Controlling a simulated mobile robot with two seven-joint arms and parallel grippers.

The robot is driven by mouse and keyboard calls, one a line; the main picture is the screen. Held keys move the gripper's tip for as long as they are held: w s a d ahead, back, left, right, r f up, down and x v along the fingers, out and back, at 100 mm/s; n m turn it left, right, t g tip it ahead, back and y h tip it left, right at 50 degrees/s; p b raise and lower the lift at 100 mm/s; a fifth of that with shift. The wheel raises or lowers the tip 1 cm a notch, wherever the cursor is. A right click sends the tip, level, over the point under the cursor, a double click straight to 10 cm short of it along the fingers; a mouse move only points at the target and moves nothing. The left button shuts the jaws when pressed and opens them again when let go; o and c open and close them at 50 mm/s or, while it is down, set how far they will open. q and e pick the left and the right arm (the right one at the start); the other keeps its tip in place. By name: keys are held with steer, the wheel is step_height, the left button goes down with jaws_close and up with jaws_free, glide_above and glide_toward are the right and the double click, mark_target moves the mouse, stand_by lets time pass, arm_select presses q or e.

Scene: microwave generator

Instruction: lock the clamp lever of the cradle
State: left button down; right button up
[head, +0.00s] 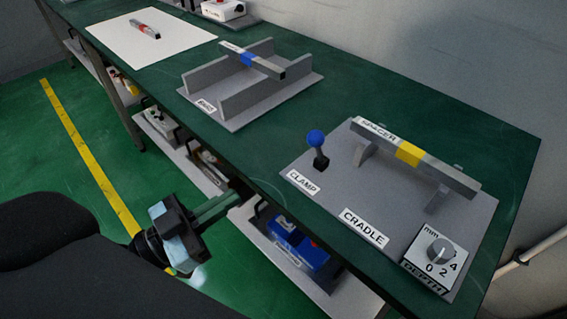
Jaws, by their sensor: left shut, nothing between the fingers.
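The cradle (325,202) is a grey plate at the right end of the green bench. Its clamp lever (316,138) has a blue ball knob on a short dark stem, standing roughly upright on a black base behind the CLAMP label. A grey bar marked SPACER with a yellow band (410,153) rests across the cradle's two supports. My left gripper (236,199) is shut and empty. It is beyond the bench's front edge, left of and apart from the lever. My right gripper is out of view.
A depth dial (440,250) sits at the plate's front right corner. A second fixture (225,103) holds a bar with a blue band. A white sheet (110,40) with a small bar lies farther back. Lower shelves hold several items, including a blue one (300,250).

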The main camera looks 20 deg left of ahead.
arm_select(q)
steer(key=shift+s+r+h, duration=0.1)
steer(key=shift+r+h, duration=0.2)
steer(key=shift+r, duration=0.35)
steer(key=shift+w+d, duration=0.15)
steer(key=shift+w, duration=0.05)
